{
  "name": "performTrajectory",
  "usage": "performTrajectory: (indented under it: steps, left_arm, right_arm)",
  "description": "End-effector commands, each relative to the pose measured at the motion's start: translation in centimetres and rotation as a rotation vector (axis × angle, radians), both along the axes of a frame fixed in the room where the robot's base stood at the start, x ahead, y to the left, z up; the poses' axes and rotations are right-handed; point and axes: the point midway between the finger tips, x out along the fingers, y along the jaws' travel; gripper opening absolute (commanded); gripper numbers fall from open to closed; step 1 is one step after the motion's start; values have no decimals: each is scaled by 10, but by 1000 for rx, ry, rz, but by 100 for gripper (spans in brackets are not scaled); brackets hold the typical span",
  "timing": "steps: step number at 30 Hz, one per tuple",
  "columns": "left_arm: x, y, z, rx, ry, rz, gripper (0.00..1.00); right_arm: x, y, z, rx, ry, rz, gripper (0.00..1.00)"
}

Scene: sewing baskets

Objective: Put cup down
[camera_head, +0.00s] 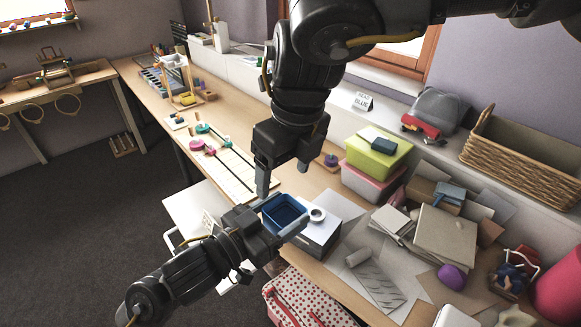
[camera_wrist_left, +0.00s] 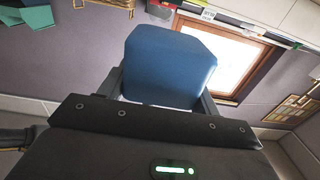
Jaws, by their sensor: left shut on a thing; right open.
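A square blue cup (camera_head: 283,211) with an open top is held in my left gripper (camera_head: 284,217), whose fingers are on either side of it. The cup's blue outer side (camera_wrist_left: 170,62) fills the middle of the left wrist view, between the two fingers. In the head view the cup looks upright and empty. It overlaps the near left part of a white box; I cannot tell whether it touches the box. My right gripper (camera_head: 283,178) is open and empty, pointing down just behind the cup.
The white box (camera_head: 322,238) carries a white ring-shaped roll (camera_head: 317,214). A green box (camera_head: 377,155) on a pink box (camera_head: 368,184), books (camera_head: 445,240) and a wicker basket (camera_head: 525,150) crowd the right. A red dotted box (camera_head: 305,295) stands in front.

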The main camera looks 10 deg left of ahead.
Motion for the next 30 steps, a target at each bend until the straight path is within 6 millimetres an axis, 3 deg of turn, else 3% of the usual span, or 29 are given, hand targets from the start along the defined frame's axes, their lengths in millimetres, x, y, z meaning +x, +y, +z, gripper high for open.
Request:
performTrajectory:
  steps: [6, 11, 24, 30]
  left_arm:
    - [0, 0, 0, 0, 0, 0, 42]
    - [0, 0, 0, 0, 0, 0, 42]
    - [0, 0, 0, 0, 0, -1, 42]
    - [0, 0, 0, 0, 0, -1, 42]
  right_arm:
    - [-2, -11, 6, -41, -17, -47, 75]
    - [-1, -9, -3, -40, -15, -45, 75]
    - [6, -1, -79, -41, -14, -44, 75]
    - [9, 2, -103, -39, -15, -45, 75]
